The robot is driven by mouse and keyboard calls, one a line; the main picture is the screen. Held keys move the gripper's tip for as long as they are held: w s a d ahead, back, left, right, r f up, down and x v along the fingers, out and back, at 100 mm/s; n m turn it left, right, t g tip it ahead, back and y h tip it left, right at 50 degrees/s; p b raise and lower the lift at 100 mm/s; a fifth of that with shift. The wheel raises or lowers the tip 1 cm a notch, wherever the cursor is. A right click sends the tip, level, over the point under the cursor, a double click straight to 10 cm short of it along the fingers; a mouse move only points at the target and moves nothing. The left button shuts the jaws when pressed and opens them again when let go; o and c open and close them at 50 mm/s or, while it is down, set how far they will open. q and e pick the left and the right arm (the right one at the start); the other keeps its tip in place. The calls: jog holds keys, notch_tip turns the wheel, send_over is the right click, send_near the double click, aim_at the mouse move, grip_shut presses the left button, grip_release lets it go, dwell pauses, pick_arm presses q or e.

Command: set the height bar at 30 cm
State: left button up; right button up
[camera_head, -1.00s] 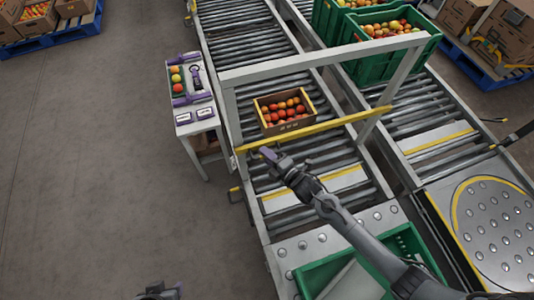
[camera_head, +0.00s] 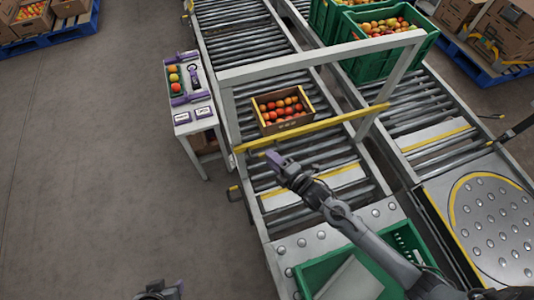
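The yellow height bar (camera_head: 340,121) spans the grey gate frame (camera_head: 315,67) across the roller conveyor. It looks close to level with the frame. Any height scale on the posts is too small to read. My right gripper (camera_head: 272,158) is in front of the bar, just below its left half, with its purple fingertips pointing toward it. I cannot tell whether they touch the bar, or whether they are open or shut. My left gripper (camera_head: 165,290) shows only partly at the bottom edge, away from the bar.
A cardboard box of tomatoes (camera_head: 283,127) sits on the rollers behind the bar. Green crates (camera_head: 390,62) stand at the back right. Another green crate (camera_head: 310,272) is in front. The left floor is clear.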

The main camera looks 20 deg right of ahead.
jog(key=v, duration=0.7)
jog(key=shift+p, duration=0.3)
